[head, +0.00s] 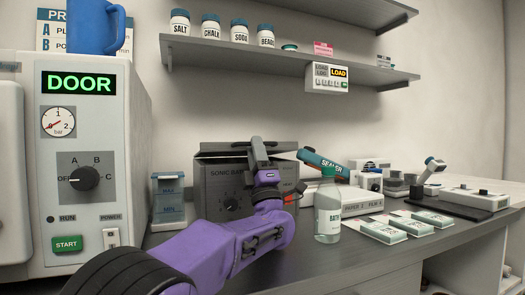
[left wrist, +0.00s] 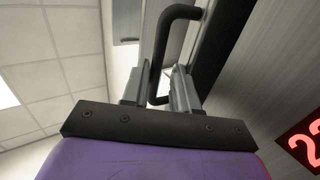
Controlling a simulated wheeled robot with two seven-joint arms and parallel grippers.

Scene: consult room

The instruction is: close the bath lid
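The sonic bath (head: 225,192) is a dark grey box with a knob, on the bench right of the white machine. Its grey lid (head: 222,148) shows as a thin panel above the box's rear; how far it is raised is hard to tell. My left gripper (head: 258,148) is at the lid, in front of the box. In the left wrist view, my left gripper's fingers (left wrist: 157,88) stand apart, either side of a black bar handle (left wrist: 161,50). A gap shows beside the bar. My right gripper is out of view.
A clear bottle (head: 328,217) stands right of the bath near the bench front. A teal sealer handle (head: 322,163) slants behind it. Several cards (head: 384,232) lie further right. The white machine (head: 100,200) stands close at the left. Shelves (head: 260,52) hang above.

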